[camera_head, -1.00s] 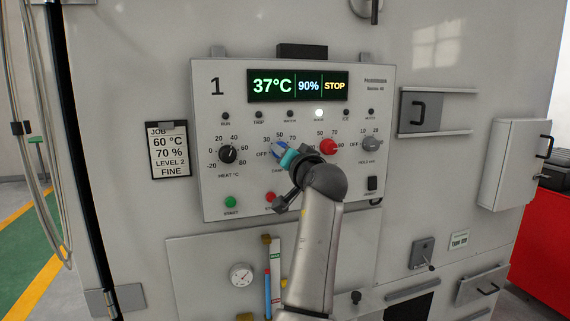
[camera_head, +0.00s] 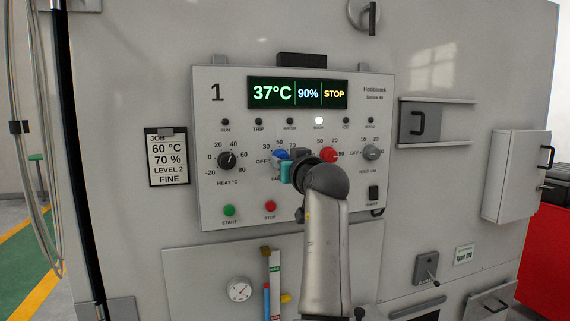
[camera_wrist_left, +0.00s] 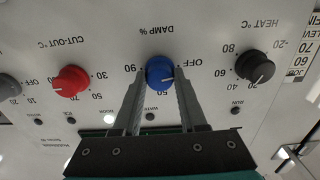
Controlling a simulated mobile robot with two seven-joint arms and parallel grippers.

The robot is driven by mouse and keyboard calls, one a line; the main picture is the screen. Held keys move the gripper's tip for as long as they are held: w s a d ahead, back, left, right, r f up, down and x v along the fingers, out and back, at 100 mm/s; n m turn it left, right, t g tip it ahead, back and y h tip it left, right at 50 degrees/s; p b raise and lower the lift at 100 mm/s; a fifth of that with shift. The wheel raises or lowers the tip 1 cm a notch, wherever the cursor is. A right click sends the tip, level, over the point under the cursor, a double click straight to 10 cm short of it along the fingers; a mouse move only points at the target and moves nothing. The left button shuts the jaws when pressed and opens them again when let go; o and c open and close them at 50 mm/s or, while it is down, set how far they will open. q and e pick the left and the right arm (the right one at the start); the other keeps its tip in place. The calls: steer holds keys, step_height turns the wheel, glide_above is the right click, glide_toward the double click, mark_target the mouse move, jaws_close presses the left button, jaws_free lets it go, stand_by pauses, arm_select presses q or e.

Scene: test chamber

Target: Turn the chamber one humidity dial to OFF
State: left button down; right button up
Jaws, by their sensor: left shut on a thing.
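The blue humidity dial, marked DAMP %, shows in the head view (camera_head: 279,155), partly hidden by my left gripper (camera_head: 285,164). In the wrist view, which is upside down, the blue dial (camera_wrist_left: 159,71) sits between the two fingertips of my left gripper (camera_wrist_left: 160,77). The fingers are shut on its sides. The dial's white mark points to the lower right in that view, apparently toward the 50 side; its exact setting is hard to read. The OFF label (camera_wrist_left: 195,63) is to the dial's right there. My right gripper is not in view.
The black heat dial (camera_head: 227,160) is left of the blue dial, and the red cut-out dial (camera_head: 328,155) is close on its right. The grey hold dial (camera_head: 371,152) is farther right. The display (camera_head: 298,93) reads 37°C, 90%, STOP. Start (camera_head: 229,211) and stop (camera_head: 270,206) buttons are below.

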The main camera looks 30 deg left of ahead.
arm_select(q)
steer(key=shift+r, duration=0.25)
steer(key=c, duration=0.8)
jaws_free()
steer(key=o, duration=0.3)
steer(key=shift+f, duration=0.15)
steer(key=shift+o, duration=0.2)
steer(key=shift+f, duration=0.1)
